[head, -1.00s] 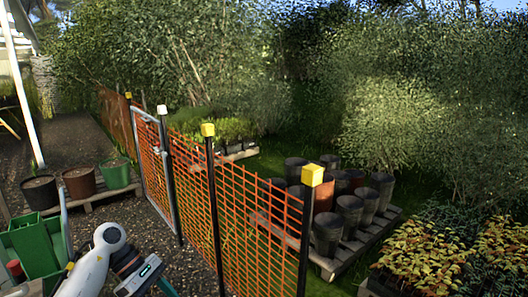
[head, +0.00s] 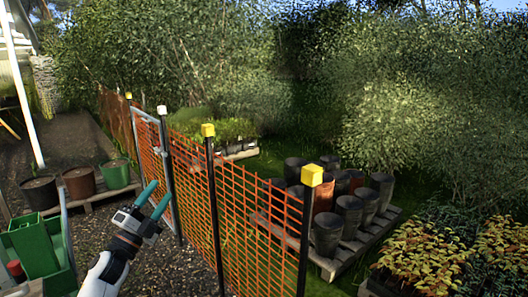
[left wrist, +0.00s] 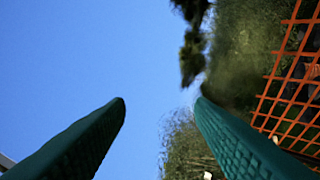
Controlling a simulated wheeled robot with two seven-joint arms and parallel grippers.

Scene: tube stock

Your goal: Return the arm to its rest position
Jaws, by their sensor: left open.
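My left gripper (head: 154,199) shows at the lower left of the head view, with its white and black arm coming up from the bottom edge. Its two green fingers are spread apart with nothing between them, pointing up towards the orange mesh fence (head: 185,175). In the left wrist view the two fingers (left wrist: 160,115) stand wide apart with blue sky between them. My right gripper is in neither view.
The fence, with yellow-capped black posts, runs just right of my gripper. A green crate (head: 32,250) stands at the lower left. Several pots (head: 80,184) stand on a pallet behind. Black pots (head: 326,232) stand beyond the fence. Gravel lies behind the gripper.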

